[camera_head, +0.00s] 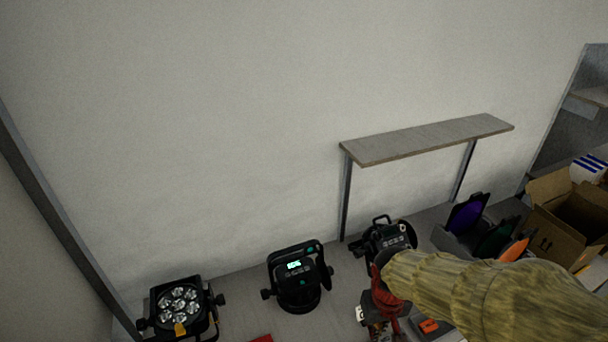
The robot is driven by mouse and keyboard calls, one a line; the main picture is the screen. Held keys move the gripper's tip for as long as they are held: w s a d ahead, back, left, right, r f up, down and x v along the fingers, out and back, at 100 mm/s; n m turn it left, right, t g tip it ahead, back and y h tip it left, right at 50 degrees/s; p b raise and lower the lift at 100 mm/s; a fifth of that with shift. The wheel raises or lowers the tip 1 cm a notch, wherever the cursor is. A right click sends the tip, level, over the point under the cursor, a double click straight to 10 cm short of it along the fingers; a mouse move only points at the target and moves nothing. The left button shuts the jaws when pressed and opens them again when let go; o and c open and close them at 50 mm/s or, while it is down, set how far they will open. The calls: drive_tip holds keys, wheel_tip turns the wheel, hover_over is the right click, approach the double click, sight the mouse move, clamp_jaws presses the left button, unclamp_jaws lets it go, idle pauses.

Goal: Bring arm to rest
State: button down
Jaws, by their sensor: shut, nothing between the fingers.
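My arm in its yellowish sleeve reaches in from the lower right. At its end my gripper (384,304), dark red, points down and looks shut and empty. It is in front of a black par can (390,236), which the arm partly hides. Small items lie below the gripper, too hidden to tell apart.
A narrow grey shelf (428,139) on metal legs stands against the wall, behind the arm. To the right are a grey holder with purple (467,214), green and orange filters, and an open cardboard box (560,232). A red item (262,339) is cut off at the bottom edge.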

drive_tip(key=s+d+r+m+t+b, duration=0.1)
drive_tip(key=s+d+r+t+b, duration=0.1)
drive_tip(key=s+r+t+b, duration=0.2)
drive_tip(key=s+r+b, duration=0.3)
drive_tip(key=s+b, duration=0.2)
drive_tip(key=b, duration=0.1)
drive_tip(key=shift+m+t+y, duration=0.3)
drive_tip(key=shift+m, duration=0.1)
drive_tip(key=shift+w, duration=0.1)
